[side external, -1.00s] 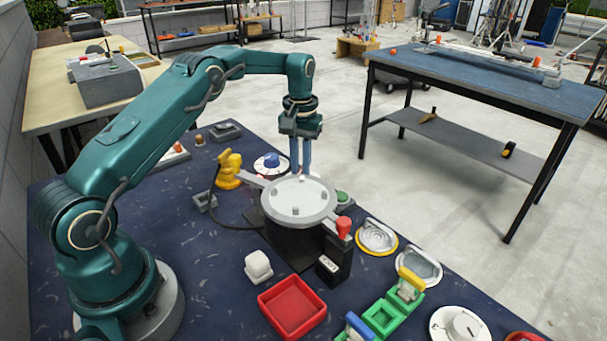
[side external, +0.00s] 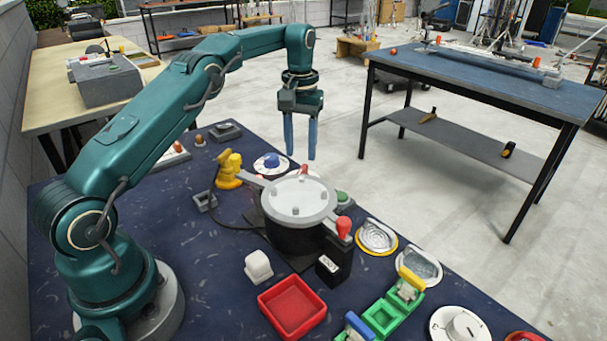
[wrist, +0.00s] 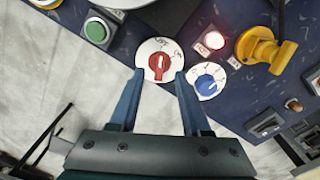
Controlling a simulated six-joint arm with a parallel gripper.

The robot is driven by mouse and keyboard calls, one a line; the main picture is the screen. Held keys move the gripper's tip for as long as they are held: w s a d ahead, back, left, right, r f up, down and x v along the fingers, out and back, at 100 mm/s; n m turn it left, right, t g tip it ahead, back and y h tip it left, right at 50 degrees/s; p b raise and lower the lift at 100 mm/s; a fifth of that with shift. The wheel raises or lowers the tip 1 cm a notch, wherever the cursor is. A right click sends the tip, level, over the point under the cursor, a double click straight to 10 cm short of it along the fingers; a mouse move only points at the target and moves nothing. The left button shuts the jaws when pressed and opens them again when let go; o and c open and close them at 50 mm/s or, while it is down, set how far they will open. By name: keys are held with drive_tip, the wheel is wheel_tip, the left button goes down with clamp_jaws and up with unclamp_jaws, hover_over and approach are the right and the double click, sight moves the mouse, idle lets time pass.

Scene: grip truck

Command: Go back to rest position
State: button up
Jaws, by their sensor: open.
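My gripper (side external: 300,154) hangs over the far side of the blue work table, behind the lidded pot, with its two blue fingers pointing down. The fingers are spread and nothing is between them. In the wrist view my gripper (wrist: 159,76) has a white dial with a red knob (wrist: 159,63) in line with its fingertips. That red knob (side external: 304,169) shows partly behind the pot in the side view, below and apart from the fingers.
The pot (side external: 298,198) stands below and nearer. A red tray (side external: 292,306) lies in front. Air above is clear.

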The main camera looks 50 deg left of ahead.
drive_tip(key=shift+r, duration=0.1)
drive_tip(key=s+d+r+m+t, duration=0.15)
drive_tip(key=s+d+r, duration=0.25)
drive_tip(key=r, duration=0.4)
drive_tip(key=s+d+r+m+t, duration=0.15)
drive_tip(key=s+d+r, duration=0.3)
drive_tip(key=r, duration=0.45)
drive_tip(key=s+d+m+t, duration=0.1)
drive_tip(key=s+d+t, duration=0.15)
drive_tip(key=s, duration=0.55)
drive_tip(key=s+d+f+m, duration=0.2)
drive_tip(key=s+f, duration=0.5)
drive_tip(key=f, duration=0.2)
drive_tip(key=shift+f, duration=0.2)
